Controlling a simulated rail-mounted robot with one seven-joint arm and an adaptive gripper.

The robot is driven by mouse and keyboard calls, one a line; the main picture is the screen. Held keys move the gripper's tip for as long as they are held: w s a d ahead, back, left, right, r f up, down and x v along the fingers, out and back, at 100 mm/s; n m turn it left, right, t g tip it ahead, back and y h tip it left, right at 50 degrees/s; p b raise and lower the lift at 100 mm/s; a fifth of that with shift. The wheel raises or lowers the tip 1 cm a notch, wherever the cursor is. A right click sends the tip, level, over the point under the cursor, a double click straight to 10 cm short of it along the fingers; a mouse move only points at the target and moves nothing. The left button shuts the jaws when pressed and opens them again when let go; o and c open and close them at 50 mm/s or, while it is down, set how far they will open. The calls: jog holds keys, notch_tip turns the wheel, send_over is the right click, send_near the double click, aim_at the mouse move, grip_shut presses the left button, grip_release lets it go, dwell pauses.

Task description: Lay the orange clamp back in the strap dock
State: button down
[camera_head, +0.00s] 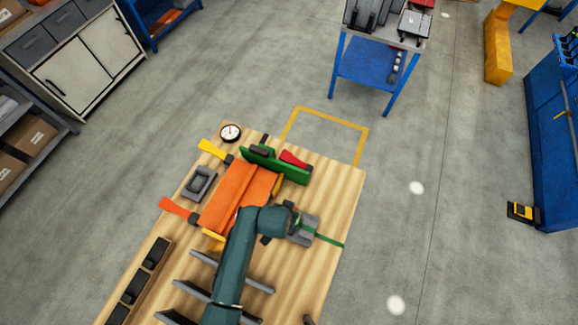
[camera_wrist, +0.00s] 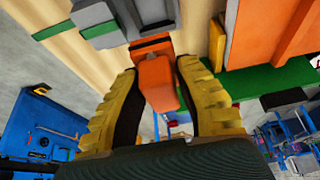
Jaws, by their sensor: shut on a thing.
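My gripper (camera_wrist: 158,72) is shut on an orange clamp (camera_wrist: 160,84) with a dark jaw, held between the yellow ribbed fingers in the wrist view. In the head view, my arm hides the held clamp. The grey strap dock (camera_head: 306,232) with a green strap (camera_head: 328,240) is at the table's right side, beside my gripper. In the wrist view, the dock (camera_wrist: 142,14) is just beyond the clamp; I cannot tell whether they touch. Another orange-handled clamp (camera_head: 177,208) is at the left edge of the orange panel (camera_head: 232,190).
A green panel (camera_head: 272,165) with a red-handled clamp (camera_head: 294,158) stands behind the orange panel. A yellow-handled clamp (camera_head: 212,149), a round gauge (camera_head: 230,132) and a grey tray (camera_head: 199,182) are at the left. The wooden table (camera_head: 345,190) is bare at its right rear.

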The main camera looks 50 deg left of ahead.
notch_tip(320, 180, down, 9)
jog(key=b, duration=0.7)
jog(key=shift+r, duration=0.2)
jog(key=shift+f+b, duration=0.85)
jog(key=shift+f, duration=0.3)
jog(key=c, duration=0.8)
grip_release()
jog(key=v, duration=1.2)
jog(key=shift+w+r, duration=0.1)
